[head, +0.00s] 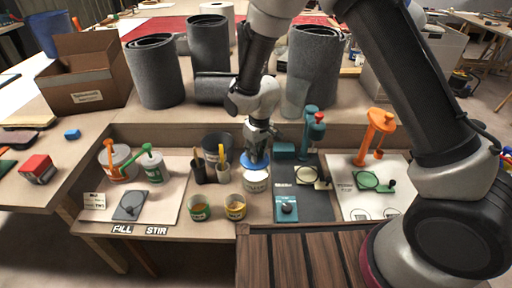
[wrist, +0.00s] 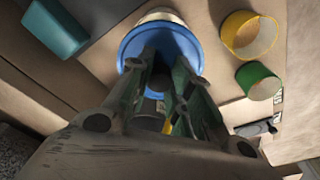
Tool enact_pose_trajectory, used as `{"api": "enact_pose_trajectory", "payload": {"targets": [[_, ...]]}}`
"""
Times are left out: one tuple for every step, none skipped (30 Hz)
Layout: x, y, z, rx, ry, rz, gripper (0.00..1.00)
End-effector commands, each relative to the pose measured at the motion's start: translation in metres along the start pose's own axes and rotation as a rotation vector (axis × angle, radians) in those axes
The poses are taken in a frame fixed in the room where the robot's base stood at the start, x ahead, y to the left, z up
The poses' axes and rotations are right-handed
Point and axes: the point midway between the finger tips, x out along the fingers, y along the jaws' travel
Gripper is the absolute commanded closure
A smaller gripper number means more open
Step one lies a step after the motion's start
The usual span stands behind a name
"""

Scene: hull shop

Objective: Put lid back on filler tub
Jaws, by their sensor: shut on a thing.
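A blue round lid (head: 254,162) is held in my gripper (head: 257,150), which points down with its fingers shut on it. The lid also shows in the wrist view (wrist: 135,45), in front of the fingers (wrist: 163,75). The white filler tub (head: 257,185) stands upright on the bench directly below the lid. Its pale top shows under the lid's near edge in the head view. The lid looks slightly above the tub; whether they touch, I cannot tell. In the wrist view only a pale edge of the tub (wrist: 160,14) shows past the lid.
A green cup (head: 200,208) and a yellow cup (head: 235,207) stand in front, left of the tub. Dark holders (head: 204,172) with tools stand close on its left. Grey rolls (head: 155,72) stand behind.

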Motion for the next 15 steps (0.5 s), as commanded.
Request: {"api": "enact_pose_trajectory", "payload": {"targets": [[0.005,0.0,0.001,0.0,-0.002,0.0,0.92],[0.009,0.0,0.002,0.001,-0.002,0.0,0.92],[0.013,0.0,0.002,0.001,-0.002,0.0,0.92],[0.016,0.0,0.002,0.001,-0.002,0.0,0.92],[0.019,0.001,0.003,0.001,-0.002,0.0,0.92],[0.024,0.001,0.004,0.001,-0.002,0.0,0.92],[0.027,0.001,0.004,0.002,-0.002,0.0,0.92],[0.029,0.001,0.004,0.002,-0.001,0.0,0.92],[0.033,0.001,0.004,0.002,-0.001,0.0,0.92],[0.035,0.001,0.005,0.002,-0.002,0.0,0.92],[0.038,0.001,0.005,0.002,-0.002,0.0,0.92],[0.041,0.001,0.006,0.002,-0.002,0.0,0.92],[0.042,0.001,0.006,0.002,-0.001,0.0,0.92],[0.044,0.001,0.006,0.002,0.0,0.0,0.92],[0.045,0.001,0.006,0.002,0.0,0.0,0.92]]}}
